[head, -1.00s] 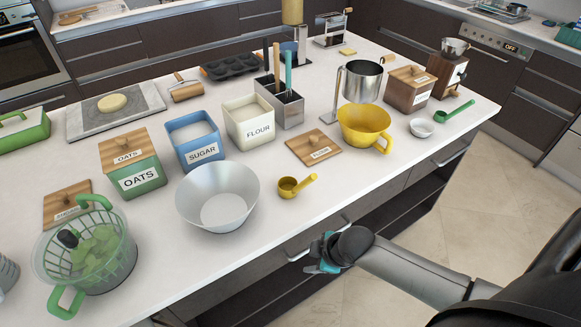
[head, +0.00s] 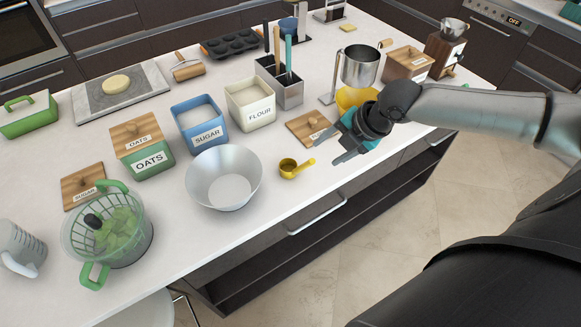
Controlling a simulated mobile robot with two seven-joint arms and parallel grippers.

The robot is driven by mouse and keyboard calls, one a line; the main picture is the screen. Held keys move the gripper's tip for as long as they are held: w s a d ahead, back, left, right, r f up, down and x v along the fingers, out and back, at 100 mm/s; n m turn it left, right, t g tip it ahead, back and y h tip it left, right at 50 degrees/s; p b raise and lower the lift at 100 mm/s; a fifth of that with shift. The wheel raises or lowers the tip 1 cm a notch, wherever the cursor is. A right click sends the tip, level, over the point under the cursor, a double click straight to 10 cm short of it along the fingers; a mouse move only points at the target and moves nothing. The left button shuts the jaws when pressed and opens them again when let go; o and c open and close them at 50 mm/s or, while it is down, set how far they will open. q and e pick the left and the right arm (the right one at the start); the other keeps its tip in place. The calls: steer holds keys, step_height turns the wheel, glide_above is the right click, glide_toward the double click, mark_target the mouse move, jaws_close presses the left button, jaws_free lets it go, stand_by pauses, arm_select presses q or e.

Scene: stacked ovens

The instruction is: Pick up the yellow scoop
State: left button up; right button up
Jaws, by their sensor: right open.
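The yellow scoop (head: 290,168) lies on the white counter near its front edge, just right of the silver bowl. Its handle points right and slightly up in the picture, toward my right gripper. My right gripper (head: 331,148) is open and empty, with its fingers pointing left. It is above the counter's front edge, to the right of the scoop and apart from it. My left gripper is not in view.
The silver bowl (head: 223,180) stands close left of the scoop. A wooden lid (head: 305,125) lies behind it, partly near my fingers. Flour (head: 250,106) and sugar (head: 199,124) canisters stand behind. A yellow bowl (head: 352,97) is partly hidden by my right arm. The counter in front of the scoop is clear.

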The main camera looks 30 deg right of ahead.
mark_target(303, 166)
steer(key=x, duration=0.9)
steer(key=shift+x, duration=2.55)
steer(key=shift+w+d, duration=0.15)
steer(key=shift+w, duration=0.05)
jaws_close()
